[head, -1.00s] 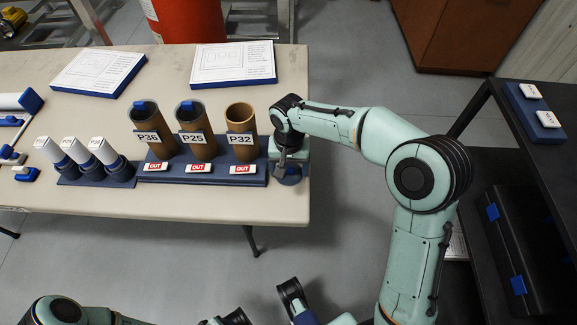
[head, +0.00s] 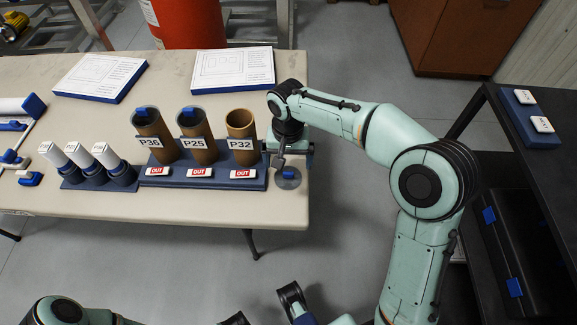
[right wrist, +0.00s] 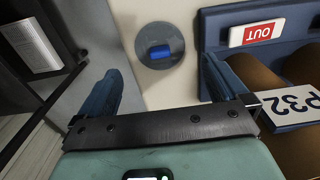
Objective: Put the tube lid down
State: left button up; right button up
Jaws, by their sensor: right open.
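The tube lid (head: 288,178), a round grey translucent disc with a blue grip on top, lies flat on the table (head: 225,213) near its right front corner, just right of the blue tube rack (head: 213,182). It also shows in the right wrist view (right wrist: 160,50), beyond and between my fingers. My right gripper (head: 281,158) is open and empty, just behind the lid and apart from it; its two blue fingers show in the right wrist view (right wrist: 160,88). Tube P32 (head: 241,127) is open on top.
Tubes P36 (head: 155,131) and P25 (head: 197,130) stand left of P32 with blue grips at their tops. White-capped tubes (head: 80,162) stand further left. Two sheets on blue boards (head: 232,66) lie at the back. A black shelf (head: 548,185) is at right.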

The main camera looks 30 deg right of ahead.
aim_at(288, 172)
notch_tip(288, 172, up, 6)
jog(key=p, duration=0.1)
jog(key=shift+r, duration=0.2)
jog(key=shift+r, duration=0.1)
dwell(0.3)
